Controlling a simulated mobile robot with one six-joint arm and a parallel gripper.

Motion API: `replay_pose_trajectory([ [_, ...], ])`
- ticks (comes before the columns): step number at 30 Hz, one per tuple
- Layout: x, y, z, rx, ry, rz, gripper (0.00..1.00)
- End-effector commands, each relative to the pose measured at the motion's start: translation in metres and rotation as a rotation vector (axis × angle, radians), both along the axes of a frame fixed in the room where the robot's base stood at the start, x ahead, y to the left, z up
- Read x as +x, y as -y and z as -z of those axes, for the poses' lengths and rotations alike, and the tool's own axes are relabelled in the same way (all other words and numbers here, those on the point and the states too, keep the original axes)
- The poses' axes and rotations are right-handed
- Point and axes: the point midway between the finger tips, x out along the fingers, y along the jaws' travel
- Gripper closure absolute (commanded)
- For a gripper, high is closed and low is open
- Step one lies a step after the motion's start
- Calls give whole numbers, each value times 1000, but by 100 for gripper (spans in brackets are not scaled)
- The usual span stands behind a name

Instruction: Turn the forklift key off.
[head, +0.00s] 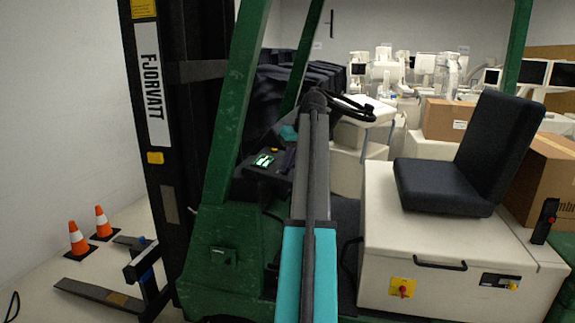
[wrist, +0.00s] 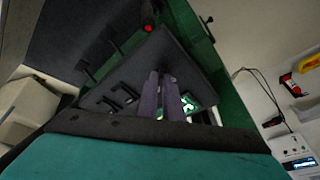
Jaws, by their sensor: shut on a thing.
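The forklift (head: 215,235) is green, with a dark dashboard (head: 262,176) that carries a lit green display (head: 264,160). In the wrist view the dashboard panel (wrist: 188,62) lies right in front of my gripper (wrist: 162,76). The two purple-grey fingers are close together with their tips at the panel, shut on the forklift key. The key is hidden between the fingertips, so its angle cannot be told. The display is lit just right of the fingers (wrist: 188,103). In the head view my arm covers part of the dashboard's right side.
The steering wheel (head: 352,108), the black seat (head: 460,165) and the green posts stand around my arm. Two orange cones (head: 79,238) are on the floor at left. Boxes and equipment fill the back right.

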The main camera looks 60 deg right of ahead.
Motion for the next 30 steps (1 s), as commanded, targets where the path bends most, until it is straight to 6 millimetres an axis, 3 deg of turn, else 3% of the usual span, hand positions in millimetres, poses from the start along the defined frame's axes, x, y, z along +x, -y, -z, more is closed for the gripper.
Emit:
replay_pose_trajectory([
  [21,0,6,0,-127,41,-623,100],
  [30,0,6,0,-162,53,-795,100],
])
